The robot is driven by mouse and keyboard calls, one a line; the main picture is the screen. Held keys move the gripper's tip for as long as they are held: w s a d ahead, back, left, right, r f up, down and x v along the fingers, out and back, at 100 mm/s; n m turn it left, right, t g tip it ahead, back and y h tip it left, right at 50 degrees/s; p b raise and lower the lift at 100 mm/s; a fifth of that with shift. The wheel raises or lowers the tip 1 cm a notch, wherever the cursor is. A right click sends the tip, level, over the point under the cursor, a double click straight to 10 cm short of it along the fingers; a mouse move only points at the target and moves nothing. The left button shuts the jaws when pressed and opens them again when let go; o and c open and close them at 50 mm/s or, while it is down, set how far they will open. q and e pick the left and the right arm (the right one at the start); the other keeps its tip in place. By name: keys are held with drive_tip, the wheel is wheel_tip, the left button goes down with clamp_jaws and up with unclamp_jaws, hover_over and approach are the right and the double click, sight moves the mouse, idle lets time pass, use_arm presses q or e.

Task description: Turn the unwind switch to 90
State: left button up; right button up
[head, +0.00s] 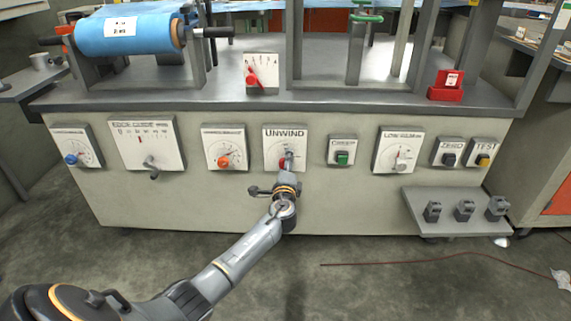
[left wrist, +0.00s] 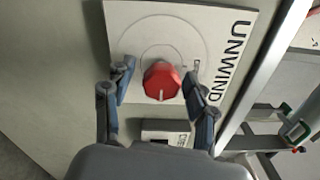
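The unwind switch is a red knob (left wrist: 162,81) on a white panel (left wrist: 135,22) labelled UNWIND. In the left wrist view a white pointer line shows on the knob's lower part. In the head view the panel (head: 272,141) is at the middle of the machine front, and the knob is mostly hidden behind my gripper. My left gripper (head: 286,166) is in front of the panel. In the left wrist view its two fingers (left wrist: 160,82) are spread on either side of the knob, with gaps visible between. My right gripper is not in view.
An orange-knob panel (head: 225,149) is left of the unwind panel, and a panel with a green button (head: 341,151) is right of it. A grey shelf (head: 460,222) juts out at lower right. A red cable (head: 400,262) lies on the floor.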

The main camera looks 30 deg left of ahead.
use_arm(q)
drive_tip(key=v, duration=1.2)
idle(0.4)
